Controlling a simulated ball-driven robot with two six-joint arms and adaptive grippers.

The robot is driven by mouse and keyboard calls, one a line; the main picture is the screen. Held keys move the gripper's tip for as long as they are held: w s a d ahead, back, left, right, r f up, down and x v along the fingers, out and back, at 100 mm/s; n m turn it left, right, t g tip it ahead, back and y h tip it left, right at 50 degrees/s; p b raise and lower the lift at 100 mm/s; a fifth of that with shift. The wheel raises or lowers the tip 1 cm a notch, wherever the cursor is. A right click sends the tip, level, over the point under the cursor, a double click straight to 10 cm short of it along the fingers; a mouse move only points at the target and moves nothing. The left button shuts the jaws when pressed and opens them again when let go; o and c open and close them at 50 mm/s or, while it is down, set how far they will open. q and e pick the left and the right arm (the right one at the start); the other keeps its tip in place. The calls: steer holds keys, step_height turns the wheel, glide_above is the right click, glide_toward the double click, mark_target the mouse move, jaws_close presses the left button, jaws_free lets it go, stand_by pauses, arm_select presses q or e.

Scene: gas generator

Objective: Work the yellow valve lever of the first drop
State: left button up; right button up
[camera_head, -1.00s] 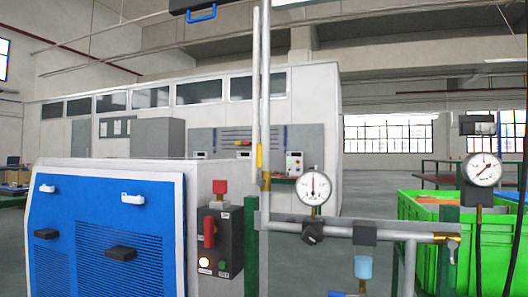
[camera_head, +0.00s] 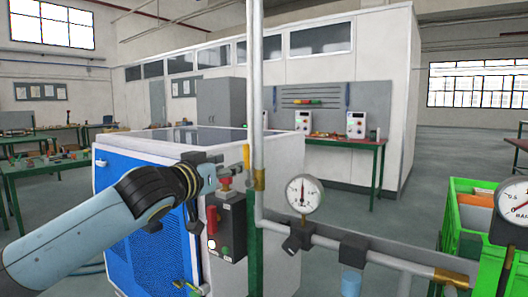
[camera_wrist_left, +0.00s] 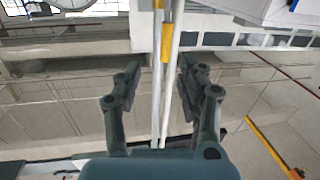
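The yellow valve lever (camera_head: 246,157) stands upright beside the vertical grey pipe (camera_head: 255,90), just above a brass-coloured fitting (camera_head: 259,180). My left gripper (camera_head: 232,171) reaches in from the left, with its fingertips close to the lever. In the left wrist view the gripper (camera_wrist_left: 158,80) is open, with one finger on each side of the pale pipe. A yellow piece (camera_wrist_left: 165,43) on that pipe lies beyond the fingertips, between their lines. I cannot tell whether any finger touches it. My right gripper is not in view.
A control box (camera_head: 227,225) with a red knob is below my left gripper, beside the blue-fronted machine (camera_head: 150,215). A pressure gauge (camera_head: 304,194) stands on the horizontal pipe (camera_head: 350,250) to the right. A green crate (camera_head: 462,230) is at the far right.

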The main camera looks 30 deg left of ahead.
mark_target(245, 150)
arm_select(q)
steer(key=w, duration=0.3)
steer(key=w+a+r+p, duration=0.1)
steer(key=w, duration=0.3)
steer(key=w+a+r, duration=0.1)
steer(key=w, duration=0.3)
steer(key=shift+a+p, duration=0.1)
steer(key=shift+p, duration=0.2)
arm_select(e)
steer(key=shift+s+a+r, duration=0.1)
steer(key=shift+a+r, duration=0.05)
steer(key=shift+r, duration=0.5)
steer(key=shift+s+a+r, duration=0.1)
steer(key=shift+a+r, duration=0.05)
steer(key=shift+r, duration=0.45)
arm_select(q)
jaws_close()
steer(key=shift+w+f, duration=0.15)
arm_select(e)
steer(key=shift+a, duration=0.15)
